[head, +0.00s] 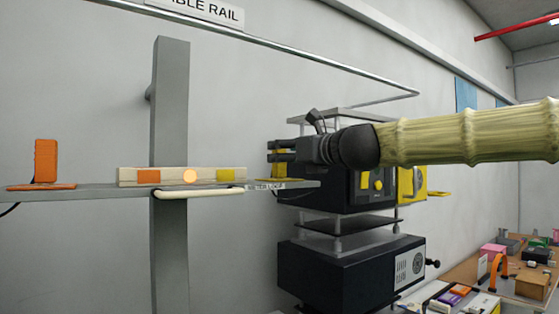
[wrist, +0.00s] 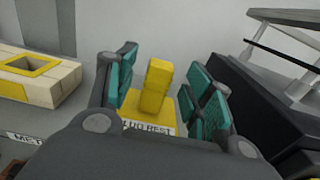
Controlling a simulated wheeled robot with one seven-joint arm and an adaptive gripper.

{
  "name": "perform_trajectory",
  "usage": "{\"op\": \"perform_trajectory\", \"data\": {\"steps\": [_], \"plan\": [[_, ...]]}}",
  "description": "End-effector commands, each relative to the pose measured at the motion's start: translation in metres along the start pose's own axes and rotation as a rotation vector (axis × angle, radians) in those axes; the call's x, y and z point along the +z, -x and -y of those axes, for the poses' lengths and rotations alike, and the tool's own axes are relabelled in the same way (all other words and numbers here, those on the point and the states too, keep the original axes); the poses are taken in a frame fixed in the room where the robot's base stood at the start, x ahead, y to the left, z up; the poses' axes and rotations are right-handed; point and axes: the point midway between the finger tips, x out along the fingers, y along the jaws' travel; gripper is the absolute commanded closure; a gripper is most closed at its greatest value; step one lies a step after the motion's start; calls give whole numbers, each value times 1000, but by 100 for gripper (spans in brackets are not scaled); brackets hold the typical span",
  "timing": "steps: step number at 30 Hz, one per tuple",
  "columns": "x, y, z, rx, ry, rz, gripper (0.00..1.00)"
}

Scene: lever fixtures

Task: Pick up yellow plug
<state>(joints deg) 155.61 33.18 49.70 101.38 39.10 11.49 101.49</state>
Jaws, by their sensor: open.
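The yellow plug (wrist: 155,86) stands upright on a yellow pad (wrist: 166,129) with a partly hidden label, in the wrist view. In the head view the plug (head: 279,164) shows at the right end of the grey shelf, partly hidden by my fingers. My gripper (wrist: 163,95) is open, with its teal-padded fingers on either side of the plug and visible gaps between. In the head view my gripper (head: 272,157) reaches in from the right at the plug's height.
A beige block (head: 188,184) with orange, round glowing and yellow spots lies left on the shelf (head: 100,194). An orange upright piece (head: 46,161) stands at the far left. A black equipment stack (head: 350,270) is close on the right. A grey post (head: 170,110) rises behind the shelf.

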Motion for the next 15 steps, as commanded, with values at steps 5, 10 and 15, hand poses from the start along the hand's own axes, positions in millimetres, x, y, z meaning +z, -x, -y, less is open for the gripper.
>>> {"op": "perform_trajectory", "data": {"steps": [5, 10, 15], "plan": [[2, -19, 1, 1, -1, -2, 48], [2, -30, 0, 1, 0, 0, 48], [1, -32, 0, 1, 0, 0, 48]]}}
